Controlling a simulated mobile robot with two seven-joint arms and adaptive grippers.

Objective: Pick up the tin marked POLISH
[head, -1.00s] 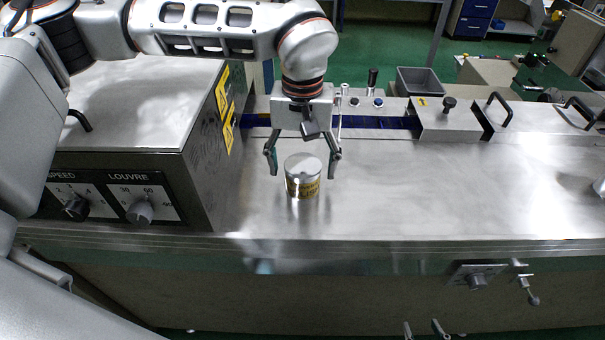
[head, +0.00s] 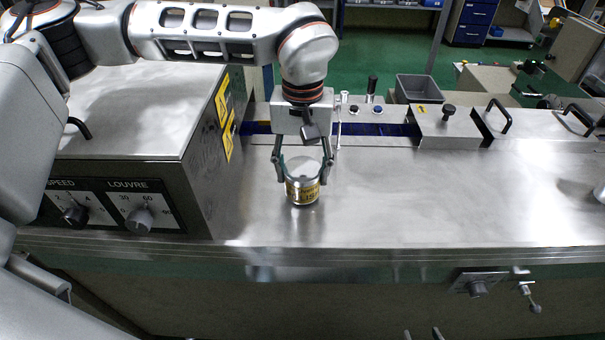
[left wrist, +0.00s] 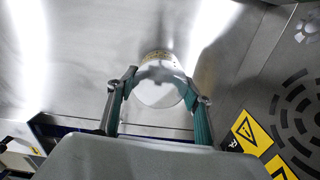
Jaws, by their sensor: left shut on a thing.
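A short tin (head: 303,193) with a silvery lid and a yellow-gold label stands upright on the steel worktop (head: 420,200). The label's wording is too small to read. My left gripper (head: 302,176) points down over the tin and is shut on it, one finger on each side. In the left wrist view the tin (left wrist: 158,92) sits between the fingertips (left wrist: 158,80). Only two fingertips of my right gripper (head: 422,334) show at the bottom edge of the head view; they stand apart with nothing visible between them.
A machine housing (head: 130,110) with SPEED and LOUVRE knobs stands close to the left of the tin. A grey bin (head: 418,88) and small controls (head: 366,107) are behind.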

